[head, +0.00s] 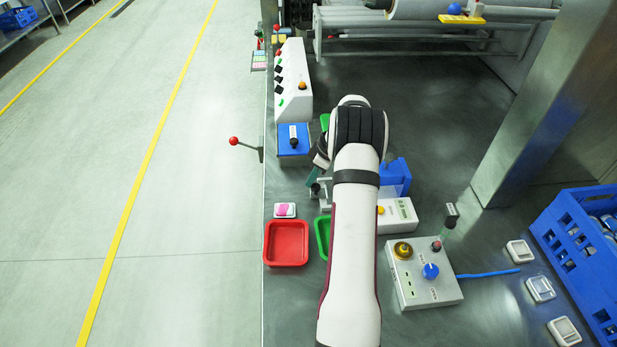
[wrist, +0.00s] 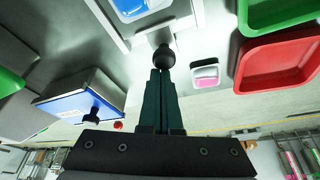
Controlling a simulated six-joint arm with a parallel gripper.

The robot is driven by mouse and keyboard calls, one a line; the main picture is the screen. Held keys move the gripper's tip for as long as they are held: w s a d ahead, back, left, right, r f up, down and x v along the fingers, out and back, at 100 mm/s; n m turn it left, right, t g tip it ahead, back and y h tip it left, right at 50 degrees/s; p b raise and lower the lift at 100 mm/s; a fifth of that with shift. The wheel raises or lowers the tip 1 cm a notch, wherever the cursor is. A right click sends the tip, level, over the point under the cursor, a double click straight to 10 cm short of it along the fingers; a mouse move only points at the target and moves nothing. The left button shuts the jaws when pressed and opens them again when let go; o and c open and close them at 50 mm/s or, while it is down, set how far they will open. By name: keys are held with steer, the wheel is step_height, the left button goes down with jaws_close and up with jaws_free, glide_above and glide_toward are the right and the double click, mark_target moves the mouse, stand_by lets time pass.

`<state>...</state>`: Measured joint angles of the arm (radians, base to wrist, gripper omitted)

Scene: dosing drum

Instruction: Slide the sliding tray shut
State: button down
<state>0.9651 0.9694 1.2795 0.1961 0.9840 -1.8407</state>
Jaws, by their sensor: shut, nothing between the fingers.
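The sliding tray (wrist: 155,27) shows at the top of the wrist view as a pale grey tray with a blue-and-white piece in it. Its black round knob (wrist: 163,58) points toward my gripper. My gripper (wrist: 161,76) has dark green fingers that are shut together and empty. The fingertips are right at the knob; I cannot tell whether they touch it. In the head view my gripper (head: 313,178) shows only partly at the left of my arm, and my arm hides most of the tray area.
A red bin (head: 286,243) and a small dish with a pink piece (head: 285,210) lie near the bench's left edge. A blue box with a black handle (head: 293,140) stands behind. A control box (head: 424,272) and a blue crate (head: 578,240) are at the right.

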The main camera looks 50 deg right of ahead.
steer(key=s+d, duration=0.8)
steer(key=shift+s+d, duration=0.1)
